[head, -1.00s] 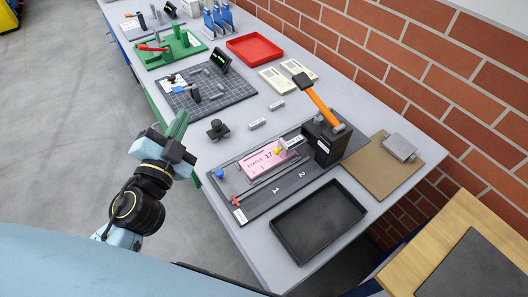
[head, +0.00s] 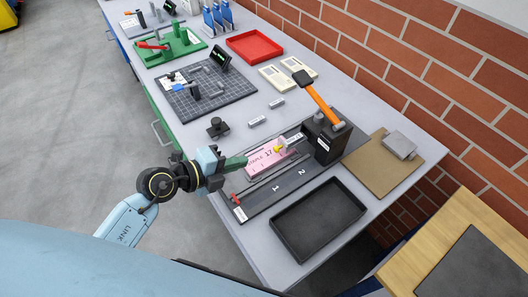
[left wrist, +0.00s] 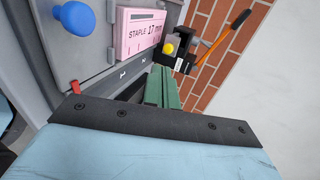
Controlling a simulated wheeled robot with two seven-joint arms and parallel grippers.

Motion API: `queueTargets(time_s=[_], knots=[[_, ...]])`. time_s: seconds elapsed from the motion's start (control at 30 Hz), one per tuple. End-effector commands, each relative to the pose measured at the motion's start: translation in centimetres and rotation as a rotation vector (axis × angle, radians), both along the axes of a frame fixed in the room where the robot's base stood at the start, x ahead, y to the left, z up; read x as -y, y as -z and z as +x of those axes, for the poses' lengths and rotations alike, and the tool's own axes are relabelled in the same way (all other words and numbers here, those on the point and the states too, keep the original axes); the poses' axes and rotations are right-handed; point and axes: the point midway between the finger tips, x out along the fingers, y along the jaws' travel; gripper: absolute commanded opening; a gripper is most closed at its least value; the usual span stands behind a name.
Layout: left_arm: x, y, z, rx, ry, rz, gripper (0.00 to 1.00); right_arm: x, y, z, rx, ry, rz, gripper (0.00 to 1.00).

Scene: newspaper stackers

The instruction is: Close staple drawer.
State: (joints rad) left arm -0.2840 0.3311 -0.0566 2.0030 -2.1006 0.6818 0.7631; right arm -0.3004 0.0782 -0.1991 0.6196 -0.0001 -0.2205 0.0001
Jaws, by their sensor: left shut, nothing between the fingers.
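The black stapler body (head: 327,138), with an orange-handled lever (head: 320,104), stands on a long dark base (head: 268,190) marked 1 and 2. A pink block (head: 264,158) labelled STAPLE 17 lies in the grey drawer along this base; the label also shows in the left wrist view (left wrist: 140,34). The drawer's blue knob (left wrist: 75,18) shows in the left wrist view; my gripper hides it in the head view. My left gripper (head: 241,162) is shut and empty. Its green fingers (left wrist: 162,78) are over the knob end of the drawer; contact cannot be told. My right gripper is out of view.
A red lever (head: 235,198) is at the base's near end. An empty black tray (head: 318,222) stands in front. Small grey blocks (head: 258,121) and a dark knobbed piece (head: 216,127) lie behind. A brick wall (head: 430,75) bounds the right.

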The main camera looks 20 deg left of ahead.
Motion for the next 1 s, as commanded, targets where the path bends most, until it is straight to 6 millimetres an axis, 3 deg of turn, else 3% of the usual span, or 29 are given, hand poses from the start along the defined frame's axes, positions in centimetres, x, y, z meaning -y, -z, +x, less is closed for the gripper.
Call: queueTargets(time_s=[0.2, 0.4, 1.0], knots=[[2.7, 1.7, 3.5, 0.003, 0.0, -0.001, 0.0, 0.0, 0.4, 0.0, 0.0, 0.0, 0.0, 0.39], [4.3, 1.8, 5.6, 0.002, 0.0, -0.003, 0.0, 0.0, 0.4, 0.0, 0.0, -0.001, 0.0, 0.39], [4.7, 1.7, 6.6, 0.001, -0.012, -0.002, 0.0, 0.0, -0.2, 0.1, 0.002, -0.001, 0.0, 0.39]])
